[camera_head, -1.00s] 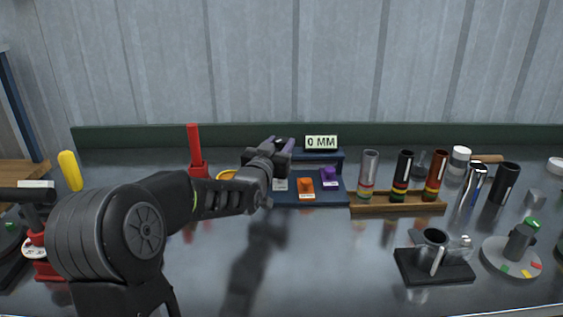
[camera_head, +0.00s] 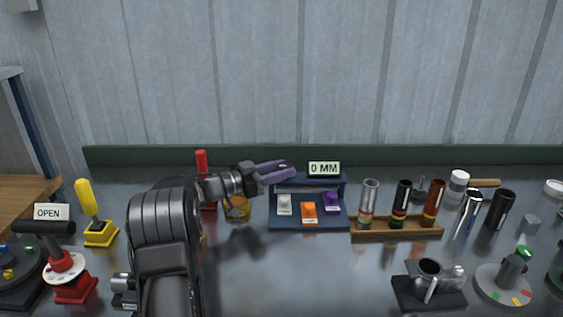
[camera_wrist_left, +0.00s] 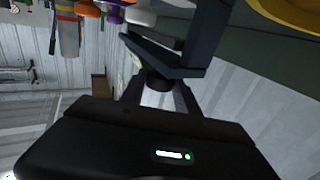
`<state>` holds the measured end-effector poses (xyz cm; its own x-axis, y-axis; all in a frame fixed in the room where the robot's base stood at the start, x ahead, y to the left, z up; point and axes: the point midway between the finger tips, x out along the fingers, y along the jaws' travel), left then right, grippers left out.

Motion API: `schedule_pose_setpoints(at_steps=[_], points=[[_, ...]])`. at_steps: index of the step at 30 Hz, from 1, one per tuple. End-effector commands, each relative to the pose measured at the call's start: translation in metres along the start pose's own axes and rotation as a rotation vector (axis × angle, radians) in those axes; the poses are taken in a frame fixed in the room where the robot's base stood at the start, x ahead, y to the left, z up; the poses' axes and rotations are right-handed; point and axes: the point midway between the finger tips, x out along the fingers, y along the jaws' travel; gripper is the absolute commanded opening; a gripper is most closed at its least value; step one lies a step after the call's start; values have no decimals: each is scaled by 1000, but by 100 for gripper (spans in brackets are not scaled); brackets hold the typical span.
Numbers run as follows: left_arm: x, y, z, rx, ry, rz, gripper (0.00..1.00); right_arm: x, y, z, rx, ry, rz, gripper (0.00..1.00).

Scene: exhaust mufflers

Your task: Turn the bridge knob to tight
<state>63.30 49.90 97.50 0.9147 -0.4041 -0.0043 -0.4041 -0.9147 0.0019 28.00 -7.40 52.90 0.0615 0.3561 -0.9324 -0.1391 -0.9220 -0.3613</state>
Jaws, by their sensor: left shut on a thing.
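The blue bridge stand (camera_head: 338,182) is at the back of the table, with a sign (camera_head: 324,168) reading "0 MM" on top. My left gripper (camera_head: 289,169) reaches in from the left to the stand's upper left end. In the left wrist view my gripper (camera_wrist_left: 158,98) is shut around a dark round knob (camera_wrist_left: 158,79) at the end of the blue frame (camera_wrist_left: 205,45). The gripper covers the knob in the head view, and I see no tight marking. My right gripper is out of view.
The front middle of the table is clear.

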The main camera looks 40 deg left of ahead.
Motion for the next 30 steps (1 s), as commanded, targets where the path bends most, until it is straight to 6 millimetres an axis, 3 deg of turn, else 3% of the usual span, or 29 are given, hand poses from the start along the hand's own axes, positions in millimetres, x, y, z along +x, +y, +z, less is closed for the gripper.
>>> schedule_pose_setpoints(at_steps=[17, 18, 21, 30], points=[[1, -2, -5, 4, 11, 47, 0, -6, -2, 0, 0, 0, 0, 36], [1, -2, -5, 4, 11, 47, 39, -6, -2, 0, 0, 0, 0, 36], [1, -2, -5, 4, 10, 47, 47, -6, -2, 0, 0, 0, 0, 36], [-1, -1, -2, 3, 6, 48, 47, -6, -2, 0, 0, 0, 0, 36]])
